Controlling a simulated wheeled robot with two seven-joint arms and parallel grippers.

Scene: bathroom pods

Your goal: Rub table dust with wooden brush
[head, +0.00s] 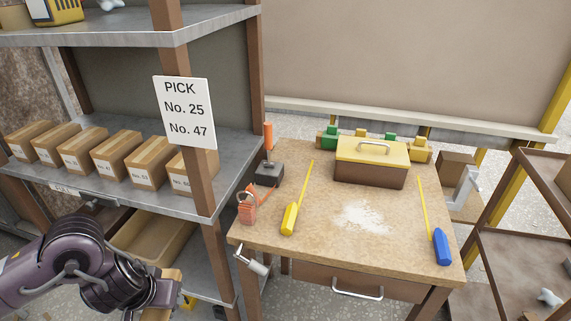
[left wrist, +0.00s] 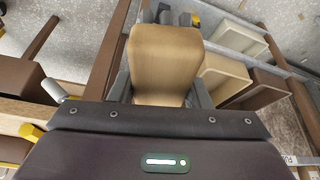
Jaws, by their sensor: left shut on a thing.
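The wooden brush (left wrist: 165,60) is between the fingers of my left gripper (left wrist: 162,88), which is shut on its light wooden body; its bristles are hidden. In the head view the brush (head: 174,280) shows only partly at the bottom left, beside the shelf and left of the table. The table (head: 320,240) has a speckled brown top. A white patch of dust (head: 362,216) lies near its middle, apart from the brush. My right gripper is not in view.
A yellow-lidded toolbox (head: 371,160) stands behind the dust. A yellow-handled tool (head: 289,218) lies left of it and a blue-handled one (head: 441,246) right. A shelf post (head: 190,150) stands between my left arm and the table. Boxes (head: 115,155) line the shelf.

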